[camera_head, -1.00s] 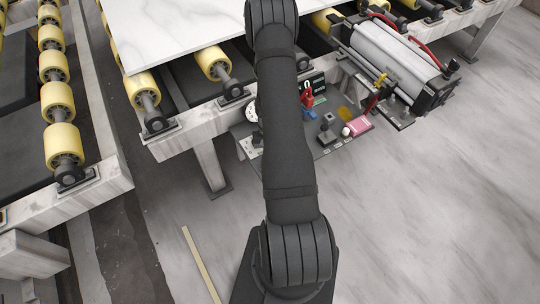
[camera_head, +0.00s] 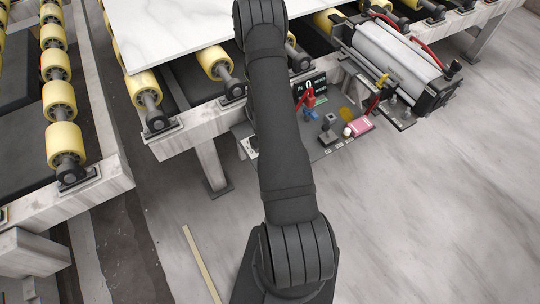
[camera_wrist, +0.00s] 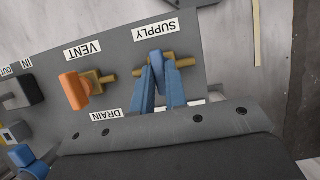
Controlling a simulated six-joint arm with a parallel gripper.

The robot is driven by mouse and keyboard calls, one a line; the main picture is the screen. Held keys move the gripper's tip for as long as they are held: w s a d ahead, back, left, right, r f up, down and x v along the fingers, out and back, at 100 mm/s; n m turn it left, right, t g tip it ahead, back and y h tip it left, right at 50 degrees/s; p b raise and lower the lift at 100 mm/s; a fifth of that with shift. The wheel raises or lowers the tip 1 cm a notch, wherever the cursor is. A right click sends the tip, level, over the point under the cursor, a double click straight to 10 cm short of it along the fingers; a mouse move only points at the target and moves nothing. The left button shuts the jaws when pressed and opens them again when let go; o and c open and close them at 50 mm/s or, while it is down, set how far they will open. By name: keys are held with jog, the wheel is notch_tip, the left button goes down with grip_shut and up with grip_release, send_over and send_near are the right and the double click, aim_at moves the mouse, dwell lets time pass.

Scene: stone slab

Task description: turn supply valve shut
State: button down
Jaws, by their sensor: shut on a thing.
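The supply valve has a blue handle (camera_wrist: 157,69) on a brass body (camera_wrist: 184,63), beside the white SUPPLY label (camera_wrist: 155,31) in the wrist view. My gripper (camera_wrist: 158,72) reaches up from the bottom of that view with two blue fingers. They are closed on the handle, one on each side. The handle looks roughly crosswise to the brass pipe; its lower part is partly hidden between the fingers. In the head view, my gripper is not visible and my arm covers part of the panel (camera_head: 326,145).
Left of the supply valve is the vent valve (camera_wrist: 76,91) with an orange handle. A DRAIN label (camera_wrist: 106,115) sits below it, and another blue handle (camera_wrist: 35,163) is at lower left. In the head view, a red padlock-like item (camera_head: 310,98) and a pink tag (camera_head: 358,127) are on the panel.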

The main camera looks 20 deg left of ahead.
jog(key=shift+s, duration=0.1)
jog(key=c, duration=1.4)
grip_release()
jog(key=shift+c, duration=0.2)
jog(key=shift+r, duration=0.1)
jog(key=v, duration=1.7)
jog(key=x, duration=1.7)
